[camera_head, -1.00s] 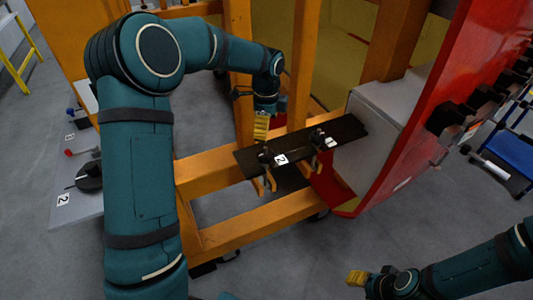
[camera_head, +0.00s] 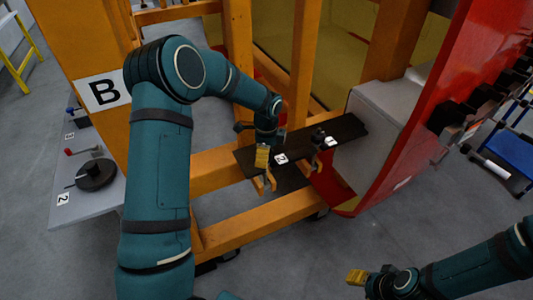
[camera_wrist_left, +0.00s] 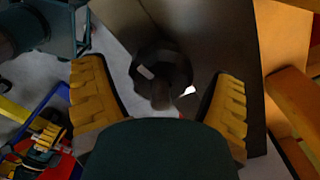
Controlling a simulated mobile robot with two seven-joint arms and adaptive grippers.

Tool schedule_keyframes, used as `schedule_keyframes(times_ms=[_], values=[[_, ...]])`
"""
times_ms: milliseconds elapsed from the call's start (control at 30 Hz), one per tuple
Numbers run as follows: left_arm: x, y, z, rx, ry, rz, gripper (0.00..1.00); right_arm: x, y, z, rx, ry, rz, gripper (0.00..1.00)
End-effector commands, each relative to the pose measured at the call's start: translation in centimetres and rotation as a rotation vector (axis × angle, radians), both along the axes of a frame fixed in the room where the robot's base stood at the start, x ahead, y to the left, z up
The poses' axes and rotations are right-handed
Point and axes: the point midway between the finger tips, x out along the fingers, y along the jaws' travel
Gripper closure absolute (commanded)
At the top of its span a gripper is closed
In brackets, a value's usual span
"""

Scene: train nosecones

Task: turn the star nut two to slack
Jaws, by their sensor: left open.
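A dark plate (camera_head: 345,129) lies across the orange frame and carries two black star nuts. The nut beside the white label "2" (camera_head: 281,159) is hidden behind my left gripper in the head view. In the left wrist view a dark round knob (camera_wrist_left: 160,70), apparently that nut, lies between and just beyond the fingertips. My left gripper (camera_head: 262,157) is open over it, its yellow fingers (camera_wrist_left: 162,105) apart on either side; I cannot tell whether they touch it. The other star nut (camera_head: 318,136) stands farther right. My right gripper (camera_head: 357,277) is away at lower right, its opening unclear.
A red panel (camera_head: 425,110) and a grey box (camera_head: 385,115) stand right of the plate. Orange posts (camera_head: 302,65) rise behind it. A grey shelf (camera_head: 95,207) at left carries a black disc (camera_head: 95,174) and a red-handled part (camera_head: 83,151). Grey floor is open in front.

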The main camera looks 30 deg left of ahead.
Motion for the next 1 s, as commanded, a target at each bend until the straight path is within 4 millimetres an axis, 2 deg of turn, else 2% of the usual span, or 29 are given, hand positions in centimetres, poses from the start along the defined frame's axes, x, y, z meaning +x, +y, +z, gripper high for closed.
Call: schedule_keyframes(times_ms=[67,200,267,667,1000], values=[[0.0,0.0,0.0,0.0,0.0,0.0,0.15,0.0,0.0,0.0,0.0,0.0,0.0,0.53],[0.0,0.0,0.0,0.0,0.0,0.0,0.64,0.0,0.0,0.0,0.0,0.0,0.0,0.53],[0.0,0.0,0.0,0.0,0.0,0.0,0.83,0.0,0.0,0.0,0.0,0.0,0.0,0.53],[0.1,0.0,0.0,-0.001,-0.001,0.055,0.83,0.0,0.0,-0.3,0.0,0.0,0.0,0.53],[0.2,0.0,0.0,0.001,-0.003,0.298,0.83,0.1,0.1,-1.5,-0.002,0.0,0.0,0.53]])
